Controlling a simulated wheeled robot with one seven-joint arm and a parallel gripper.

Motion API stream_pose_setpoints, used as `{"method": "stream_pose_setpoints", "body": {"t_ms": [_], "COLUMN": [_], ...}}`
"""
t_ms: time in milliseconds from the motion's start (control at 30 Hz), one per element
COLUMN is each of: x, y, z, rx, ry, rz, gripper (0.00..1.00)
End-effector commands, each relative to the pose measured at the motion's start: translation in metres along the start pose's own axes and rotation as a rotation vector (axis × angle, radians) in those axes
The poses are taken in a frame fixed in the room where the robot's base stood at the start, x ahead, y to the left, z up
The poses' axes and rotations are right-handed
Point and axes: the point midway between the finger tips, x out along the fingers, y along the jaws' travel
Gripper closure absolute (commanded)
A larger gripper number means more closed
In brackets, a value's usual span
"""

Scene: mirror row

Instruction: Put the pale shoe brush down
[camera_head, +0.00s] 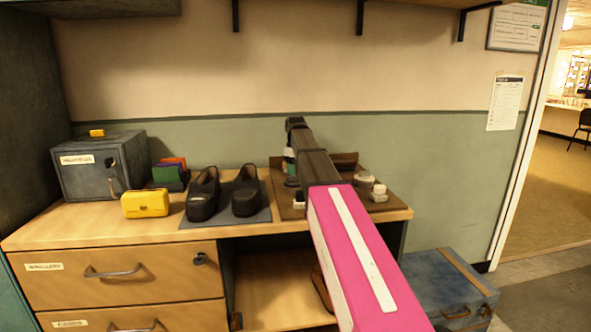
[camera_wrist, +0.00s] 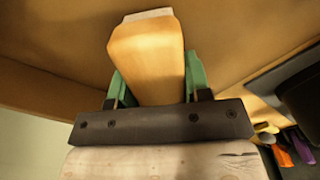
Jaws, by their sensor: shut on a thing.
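In the wrist view my gripper (camera_wrist: 150,82) has its green fingers on either side of the pale shoe brush (camera_wrist: 147,60), a tan wooden block with a lighter end at the top of the picture. My gripper is shut on it. In the head view my gripper (camera_head: 291,171) is partly hidden by my arm, above the left part of a brown mat (camera_head: 270,212) on the wooden counter. The brush cannot be made out clearly there. Whether it touches any surface cannot be told.
Black shoes (camera_head: 203,196) stand on a grey mat (camera_head: 225,222) left of my gripper. A yellow box (camera_head: 145,204) and a grey strongbox (camera_head: 100,168) are farther left. A blue trunk (camera_head: 440,283) is on the floor.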

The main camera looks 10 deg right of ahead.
Motion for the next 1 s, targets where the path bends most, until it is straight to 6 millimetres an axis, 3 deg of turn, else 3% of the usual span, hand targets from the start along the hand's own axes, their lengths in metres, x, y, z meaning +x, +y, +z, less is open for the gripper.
{"method": "stream_pose_setpoints", "body": {"t_ms": [33, 67, 100, 133, 433, 567, 1000], "x": [0.002, 0.001, 0.001, 0.001, -0.001, -0.01, -0.09], "y": [0.0, 0.0, 0.0, 0.0, 0.0, 0.0, 0.001], "z": [0.0, 0.0, 0.0, 0.0, 0.0, -0.001, -0.001], "rx": [0.0, 0.0, 0.0, 0.0, 0.0, 0.0, 0.0], "ry": [0.0, 0.0, 0.0, 0.0, 0.0, 0.001, 0.001], "rz": [0.0, 0.0, 0.0, 0.0, 0.0, 0.001, 0.001], "gripper": [0.78, 0.46, 0.33, 0.3, 0.3, 0.3, 0.3]}}
